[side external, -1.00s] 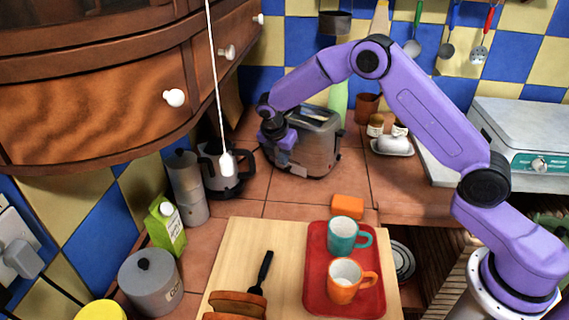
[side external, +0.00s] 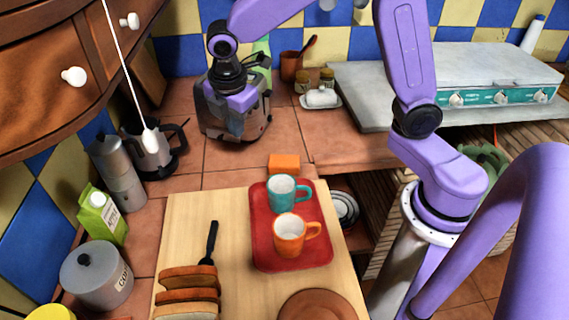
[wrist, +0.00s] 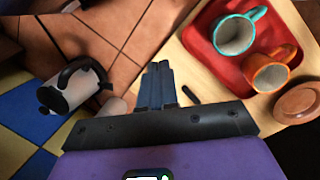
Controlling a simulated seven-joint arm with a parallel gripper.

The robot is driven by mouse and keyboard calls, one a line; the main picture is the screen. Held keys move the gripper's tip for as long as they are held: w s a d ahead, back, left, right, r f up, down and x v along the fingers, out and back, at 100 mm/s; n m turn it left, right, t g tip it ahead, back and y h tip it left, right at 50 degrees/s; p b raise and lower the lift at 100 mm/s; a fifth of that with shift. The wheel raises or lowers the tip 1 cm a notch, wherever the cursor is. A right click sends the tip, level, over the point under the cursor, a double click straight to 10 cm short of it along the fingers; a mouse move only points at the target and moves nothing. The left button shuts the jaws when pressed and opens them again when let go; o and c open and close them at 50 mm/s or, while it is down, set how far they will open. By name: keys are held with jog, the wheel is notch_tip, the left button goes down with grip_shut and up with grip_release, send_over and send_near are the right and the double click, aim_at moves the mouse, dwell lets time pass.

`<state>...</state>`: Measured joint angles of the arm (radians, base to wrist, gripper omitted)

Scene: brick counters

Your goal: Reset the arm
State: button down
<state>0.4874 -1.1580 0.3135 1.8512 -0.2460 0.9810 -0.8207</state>
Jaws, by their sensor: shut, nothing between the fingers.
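My purple gripper (side external: 232,128) hangs pointing down in front of the toaster (side external: 255,120) in the side external view, and partly hides it. I cannot tell from this view how far apart they are. In the wrist view its dark fingers (wrist: 158,70) are together with nothing between them. The tiled counter and part of the wooden board lie beyond the fingers. My arm reaches in from the right, and its top is cut off by the picture edge.
A red tray (side external: 262,250) with a teal mug (side external: 287,195) and an orange mug (side external: 289,236) lies on the wooden board (side external: 185,225), beside bread slices (side external: 187,292). A kettle (side external: 150,150), moka pot (side external: 116,175) and milk carton (side external: 100,216) stand left. A cabinet (side external: 50,50) overhangs upper left.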

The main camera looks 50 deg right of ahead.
jog(key=s+d+m+y, duration=0.1)
jog(key=s+d+m, duration=0.2)
jog(key=s, duration=1)
jog(key=s+d+m+g+y, duration=0.1)
jog(key=s+d+m, duration=0.2)
jog(key=s, duration=0.9)
jog(key=shift+s+d+r, duration=0.25)
jog(key=shift+s+d, duration=0.15)
jog(key=shift+d, duration=0.25)
